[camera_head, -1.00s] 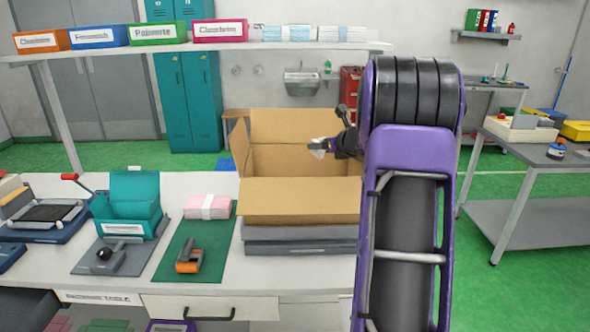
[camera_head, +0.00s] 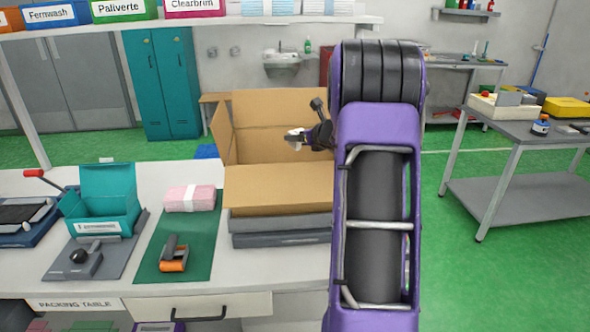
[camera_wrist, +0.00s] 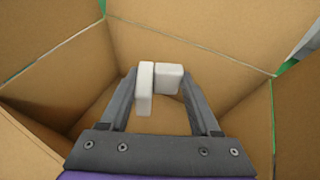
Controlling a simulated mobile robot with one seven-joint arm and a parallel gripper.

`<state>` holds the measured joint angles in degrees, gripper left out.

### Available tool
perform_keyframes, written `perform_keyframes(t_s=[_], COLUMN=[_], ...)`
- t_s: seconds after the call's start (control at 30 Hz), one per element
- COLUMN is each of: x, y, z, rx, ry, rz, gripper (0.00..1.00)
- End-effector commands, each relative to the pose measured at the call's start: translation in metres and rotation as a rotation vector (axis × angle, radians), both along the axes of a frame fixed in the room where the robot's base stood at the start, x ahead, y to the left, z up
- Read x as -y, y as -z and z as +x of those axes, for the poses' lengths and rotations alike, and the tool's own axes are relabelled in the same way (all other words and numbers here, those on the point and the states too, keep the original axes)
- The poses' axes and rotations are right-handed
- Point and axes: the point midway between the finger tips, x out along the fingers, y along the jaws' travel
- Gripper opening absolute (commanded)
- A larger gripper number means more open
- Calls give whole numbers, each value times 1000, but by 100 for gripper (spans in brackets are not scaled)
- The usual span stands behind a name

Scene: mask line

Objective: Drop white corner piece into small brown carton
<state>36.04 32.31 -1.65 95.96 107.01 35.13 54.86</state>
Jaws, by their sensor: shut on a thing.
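The brown carton (camera_head: 278,190) stands open on the packing table, its flaps spread. In the wrist view its cardboard walls (camera_wrist: 195,38) surround my gripper's view, with the carton floor below. My gripper (camera_wrist: 158,80) is shut on the white corner piece (camera_wrist: 146,92), an angular pale piece held between the fingertips. In the head view my gripper (camera_head: 300,137) hangs over the carton opening, with the white piece (camera_head: 291,134) at its tip. The piece appears above the floor, touching no wall that I can see. My arm hides the carton's right side.
The carton rests on grey flat slabs (camera_head: 280,239). To its left are a pink packet (camera_head: 190,198), an orange tape dispenser (camera_head: 173,257) on a green mat (camera_head: 200,262) and a teal box (camera_head: 98,215). A shelf (camera_head: 210,28) with coloured bins runs behind.

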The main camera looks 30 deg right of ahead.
Motion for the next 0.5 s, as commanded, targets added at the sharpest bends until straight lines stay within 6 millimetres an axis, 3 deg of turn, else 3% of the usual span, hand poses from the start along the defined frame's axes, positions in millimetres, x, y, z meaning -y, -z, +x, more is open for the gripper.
perform_keyframes(t_s=[0.37, 0.4, 0.5], x=[0, 0, 0], y=[5, 5, 5], z=[0, 0, 0], rx=[0, 0, 0], ry=[0, 0, 0], rz=[0, 0, 0], gripper=[12, 67, 85])
